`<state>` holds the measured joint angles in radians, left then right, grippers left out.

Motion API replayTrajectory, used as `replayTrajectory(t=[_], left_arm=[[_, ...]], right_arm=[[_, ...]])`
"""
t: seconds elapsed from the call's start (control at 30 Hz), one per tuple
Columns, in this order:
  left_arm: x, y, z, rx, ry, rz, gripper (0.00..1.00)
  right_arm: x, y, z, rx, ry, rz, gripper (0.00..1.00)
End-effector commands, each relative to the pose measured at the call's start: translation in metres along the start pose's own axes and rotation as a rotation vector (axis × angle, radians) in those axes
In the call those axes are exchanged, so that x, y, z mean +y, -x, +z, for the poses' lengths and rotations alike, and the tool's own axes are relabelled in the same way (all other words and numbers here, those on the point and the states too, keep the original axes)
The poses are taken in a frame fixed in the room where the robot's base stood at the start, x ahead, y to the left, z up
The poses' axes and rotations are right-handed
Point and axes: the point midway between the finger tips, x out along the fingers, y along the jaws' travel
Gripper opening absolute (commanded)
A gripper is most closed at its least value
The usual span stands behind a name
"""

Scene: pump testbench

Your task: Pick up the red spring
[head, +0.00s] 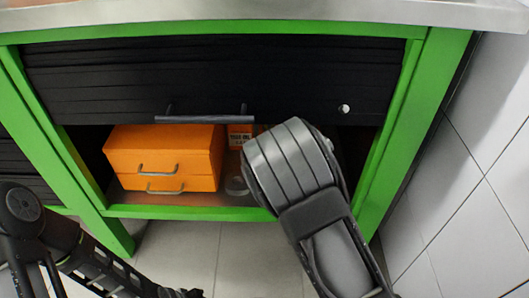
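I see no red spring in the head view. My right arm reaches up from the bottom right to the cabinet opening, and its thick grey ribbed link covers the right part of that opening. My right gripper does not show; it may be hidden behind this link. My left arm is low at the bottom left, running along the bottom edge. I cannot make out its gripper fingers.
A green-framed cabinet (440,95) has its black shutter (230,75) partly raised, with a grey handle (205,118). A tiled wall (480,180) stands right.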

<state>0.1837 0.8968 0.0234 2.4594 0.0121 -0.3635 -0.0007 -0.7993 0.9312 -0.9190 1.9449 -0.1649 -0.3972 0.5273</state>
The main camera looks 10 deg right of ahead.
Motion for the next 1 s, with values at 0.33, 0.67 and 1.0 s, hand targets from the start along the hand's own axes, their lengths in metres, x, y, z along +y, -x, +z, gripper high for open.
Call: replayTrajectory(t=[0.33,0.67,1.0], left_arm=[[-0.0002,-0.0001,0.0002,0.000,0.000,0.000,0.00],[-0.0003,-0.0002,0.0003,0.000,0.000,-0.001,0.00],[-0.0002,-0.0002,0.0003,0.000,0.000,0.000,0.00]], right_arm=[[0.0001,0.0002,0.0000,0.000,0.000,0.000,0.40],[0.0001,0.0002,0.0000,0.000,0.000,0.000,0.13],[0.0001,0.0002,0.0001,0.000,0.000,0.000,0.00]])
